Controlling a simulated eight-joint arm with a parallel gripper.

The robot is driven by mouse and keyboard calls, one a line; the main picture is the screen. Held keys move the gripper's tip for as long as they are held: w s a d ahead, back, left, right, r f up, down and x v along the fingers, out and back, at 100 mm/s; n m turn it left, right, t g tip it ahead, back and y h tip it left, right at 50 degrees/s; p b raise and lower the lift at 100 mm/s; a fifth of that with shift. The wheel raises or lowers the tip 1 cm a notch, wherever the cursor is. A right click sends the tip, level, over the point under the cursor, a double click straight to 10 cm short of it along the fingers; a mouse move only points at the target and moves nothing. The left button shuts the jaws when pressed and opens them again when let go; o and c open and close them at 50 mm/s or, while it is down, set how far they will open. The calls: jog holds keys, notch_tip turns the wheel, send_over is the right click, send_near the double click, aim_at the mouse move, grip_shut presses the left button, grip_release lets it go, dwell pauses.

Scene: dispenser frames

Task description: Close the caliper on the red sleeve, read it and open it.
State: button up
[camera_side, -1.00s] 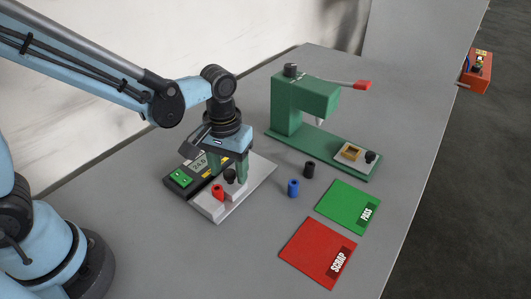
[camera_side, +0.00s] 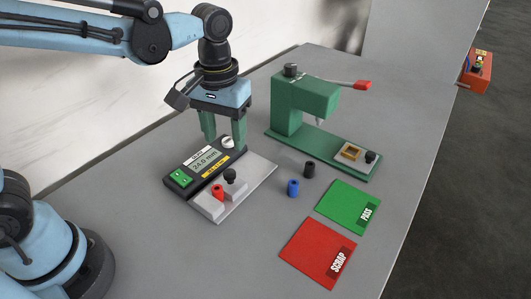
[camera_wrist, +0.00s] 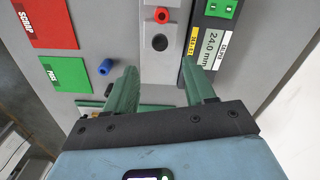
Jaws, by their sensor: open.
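The caliper's base plate (camera_side: 258,172) lies on the bench, with the red sleeve (camera_side: 218,192) standing between its end block (camera_side: 208,205) and the sliding jaw with a black knob (camera_side: 230,175). I cannot tell whether the jaw touches the sleeve. The display (camera_side: 206,161) reads 24.0 mm, also legible in the wrist view (camera_wrist: 213,40). My gripper (camera_side: 225,143) is open and empty, above the far end of the caliper by a white dial. In the wrist view my gripper (camera_wrist: 158,66) has its fingers wide apart, with the black knob (camera_wrist: 160,42) ahead, not held.
A green press (camera_side: 291,110) with a red-tipped lever stands behind. A blue sleeve (camera_side: 293,188) and a black sleeve (camera_side: 309,169) stand on open bench. Green PASS (camera_side: 347,205) and red SCRAP (camera_side: 317,252) mats lie at the right. The front of the bench is clear.

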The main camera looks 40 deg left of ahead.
jog(key=shift+r, duration=1.35)
jog(key=shift+a, duration=0.1)
jog(key=s+a+f+m+t, duration=0.2)
jog(key=s+a+m+t, duration=0.1)
jog(key=a+t, duration=0.4)
jog(key=shift+s+a+f, duration=0.15)
jog(key=shift+s+a, duration=0.65)
jog(key=shift+a, duration=0.1)
